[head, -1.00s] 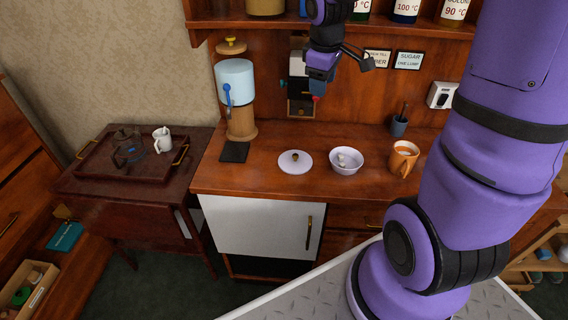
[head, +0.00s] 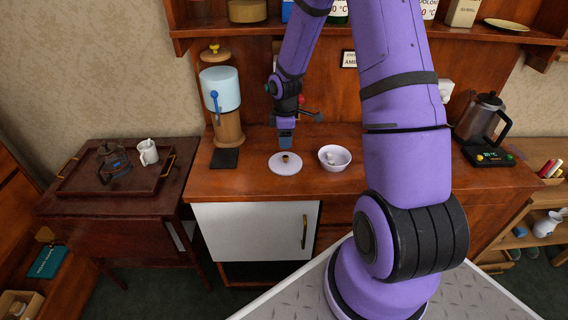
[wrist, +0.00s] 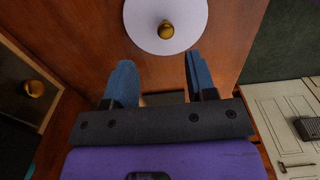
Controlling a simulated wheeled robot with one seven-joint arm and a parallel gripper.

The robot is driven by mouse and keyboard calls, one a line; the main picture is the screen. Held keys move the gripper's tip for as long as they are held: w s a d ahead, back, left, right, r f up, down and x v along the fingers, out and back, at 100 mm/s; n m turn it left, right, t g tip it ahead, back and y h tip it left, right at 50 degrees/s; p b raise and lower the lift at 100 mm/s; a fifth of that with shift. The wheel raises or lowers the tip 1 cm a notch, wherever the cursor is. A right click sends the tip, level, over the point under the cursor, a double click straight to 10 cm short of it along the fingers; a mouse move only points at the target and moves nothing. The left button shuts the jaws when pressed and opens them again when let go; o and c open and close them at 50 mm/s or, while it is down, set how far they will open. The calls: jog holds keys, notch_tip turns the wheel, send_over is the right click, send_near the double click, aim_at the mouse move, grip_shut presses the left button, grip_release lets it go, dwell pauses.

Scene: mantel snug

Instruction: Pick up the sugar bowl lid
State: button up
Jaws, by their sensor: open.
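The sugar bowl lid (head: 279,167) is a white disc with a brass knob, lying flat on the wooden counter. It also shows at the top of the wrist view (wrist: 150,36), with its knob (wrist: 166,30) upward. My gripper (head: 286,140) hangs above the counter just behind the lid in the head view. In the wrist view its two blue fingers (wrist: 160,82) are apart with nothing between them, and the lid lies beyond the fingertips. The white sugar bowl (head: 343,166) stands to the right of the lid, holding pale lumps.
A water dispenser (head: 221,90) on a wooden stand and a dark mat (head: 225,158) are left of the lid. A kettle (head: 480,120) stands at the right. A tray (head: 84,184) with a mug (head: 148,152) is on the left side table. A shelf (head: 450,32) runs above.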

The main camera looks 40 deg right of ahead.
aim_at(285, 156)
notch_tip(285, 156, down, 2)
jog(key=shift+f, duration=0.25)
jog(key=f, duration=0.3)
jog(key=shift+s+a+f, duration=0.2)
jog(key=shift+s+f, duration=0.2)
jog(key=shift+f, duration=0.7)
grip_shut()
